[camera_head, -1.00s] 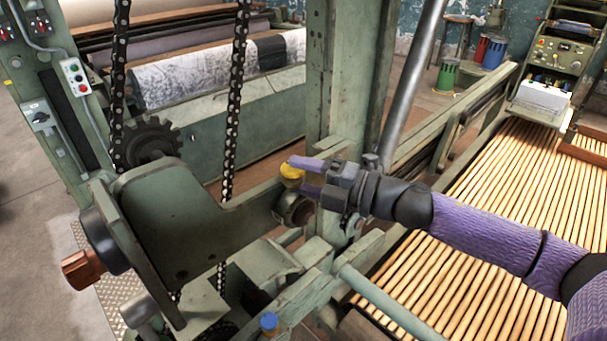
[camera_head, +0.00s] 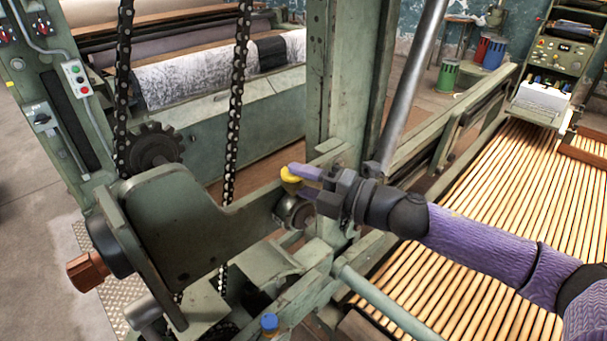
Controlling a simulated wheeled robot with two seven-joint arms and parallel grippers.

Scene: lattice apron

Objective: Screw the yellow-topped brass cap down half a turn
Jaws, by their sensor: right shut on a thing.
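The yellow-topped brass cap (camera_head: 290,175) sits on top of the round metal fitting (camera_head: 295,211) at the end of the green machine arm. My right gripper (camera_head: 298,177) reaches in from the right and is shut on the cap. Its purple fingers lie at the cap's right side and hide part of it. The thread under the cap is too small to make out. My left gripper is not in view.
A green upright post (camera_head: 337,100) stands just behind my right gripper. Two hanging chains (camera_head: 236,90) and a toothed sprocket (camera_head: 153,149) are to the left. A blue-topped cap (camera_head: 269,322) is at the bottom. A slatted bed (camera_head: 480,230) lies under my right arm.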

